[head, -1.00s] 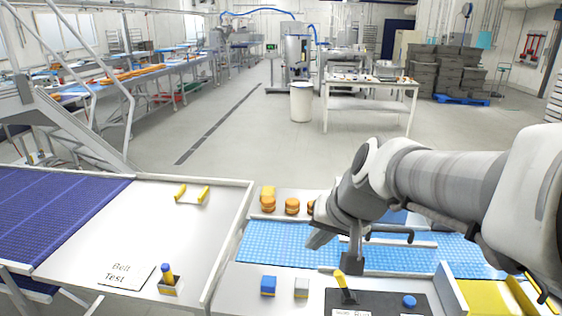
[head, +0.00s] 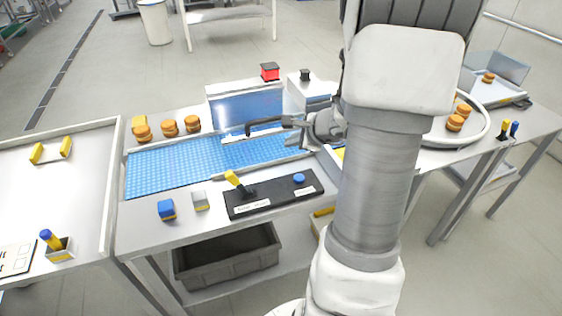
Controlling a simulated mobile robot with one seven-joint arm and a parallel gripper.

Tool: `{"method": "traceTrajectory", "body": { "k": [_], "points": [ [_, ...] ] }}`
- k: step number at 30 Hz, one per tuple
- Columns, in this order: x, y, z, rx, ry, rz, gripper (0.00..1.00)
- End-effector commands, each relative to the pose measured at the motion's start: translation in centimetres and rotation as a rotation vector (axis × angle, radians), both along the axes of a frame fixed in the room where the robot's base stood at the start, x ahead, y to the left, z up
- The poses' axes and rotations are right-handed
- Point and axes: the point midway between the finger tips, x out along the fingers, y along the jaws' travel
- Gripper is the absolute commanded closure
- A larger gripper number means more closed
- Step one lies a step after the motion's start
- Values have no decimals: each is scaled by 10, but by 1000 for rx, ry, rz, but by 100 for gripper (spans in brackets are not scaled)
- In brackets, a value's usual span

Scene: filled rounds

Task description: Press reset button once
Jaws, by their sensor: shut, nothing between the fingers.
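A black control panel (head: 275,196) lies on the near part of the white table. A round blue button (head: 299,179) sits on its right part, in plain view, and a yellow lever (head: 234,179) stands tilted at its left end. White labels on the panel are too small to read, so I cannot tell which control is marked reset. My gripper (head: 294,121) is shut and empty, beyond the panel and above the blue belt, apart from the button. My arm partly covers the gripper's right side.
A blue belt (head: 160,173) runs behind the panel, with a clear guard (head: 245,108) and a dark bar handle (head: 262,124). A blue block (head: 166,210) and a grey block (head: 200,200) stand left of the panel. A grey crate (head: 225,258) sits below.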

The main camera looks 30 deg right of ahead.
Motion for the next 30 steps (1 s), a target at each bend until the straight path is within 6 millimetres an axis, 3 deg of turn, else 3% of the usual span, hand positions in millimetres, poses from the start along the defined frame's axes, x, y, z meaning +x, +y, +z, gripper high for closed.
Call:
{"method": "traceTrajectory", "body": {
  "k": [3, 7, 20, 30],
  "points": [
    [-9, -23, -14, 51, 3, -111, 100],
    [-14, -34, -20, 74, 4, -166, 100],
    [-14, -35, -22, 77, 3, -172, 100],
    [-14, -35, -52, 79, 4, -172, 100]
  ]
}}
